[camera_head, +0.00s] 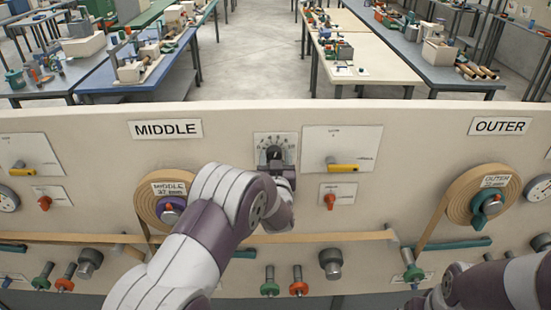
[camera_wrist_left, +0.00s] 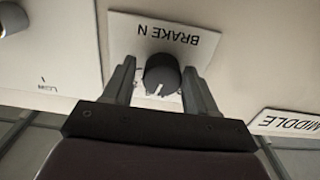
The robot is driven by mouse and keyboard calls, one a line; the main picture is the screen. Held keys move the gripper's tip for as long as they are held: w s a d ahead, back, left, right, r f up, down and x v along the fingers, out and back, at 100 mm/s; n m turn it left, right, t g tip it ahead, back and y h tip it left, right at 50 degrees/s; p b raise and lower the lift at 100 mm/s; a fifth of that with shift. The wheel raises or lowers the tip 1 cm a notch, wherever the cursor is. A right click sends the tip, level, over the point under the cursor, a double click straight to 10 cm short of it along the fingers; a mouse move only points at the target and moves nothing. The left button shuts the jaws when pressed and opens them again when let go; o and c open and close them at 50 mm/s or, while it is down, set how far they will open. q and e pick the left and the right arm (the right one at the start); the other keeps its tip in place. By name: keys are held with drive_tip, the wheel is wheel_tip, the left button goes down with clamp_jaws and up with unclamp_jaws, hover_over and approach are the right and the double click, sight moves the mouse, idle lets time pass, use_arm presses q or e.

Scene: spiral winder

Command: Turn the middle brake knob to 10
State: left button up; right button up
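The middle brake knob (camera_head: 275,153) is a black round knob on a white dial plate, right of the MIDDLE label (camera_head: 166,129). In the left wrist view the knob (camera_wrist_left: 162,75) has a white pointer line and sits below the upside-down BRAKE N lettering (camera_wrist_left: 178,38). My left gripper (camera_wrist_left: 158,82) is open, with one finger on each side of the knob and visible gaps to it. In the head view my left gripper (camera_head: 278,170) is at the dial, partly hidden by its own wrist. My right arm (camera_head: 480,288) shows at the lower right; its fingers are not visible.
A yellow-handled lever (camera_head: 343,167) and a red knob (camera_head: 330,200) are on the panel just right of my left gripper. A tape roll (camera_head: 150,200) is left of my forearm, and a tan strip (camera_head: 330,237) runs below. Tables stand behind the panel.

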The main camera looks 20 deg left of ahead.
use_arm(q)
drive_tip(key=shift+a, duration=0.2)
drive_tip(key=c, duration=0.7)
drive_tip(key=shift+f+m, duration=0.1)
drive_tip(key=shift+m, duration=0.2)
drive_tip(key=m+b, duration=0.3)
drive_tip(key=m, duration=0.5)
drive_tip(key=shift+s, duration=0.1)
drive_tip(key=shift+m, duration=1.6)
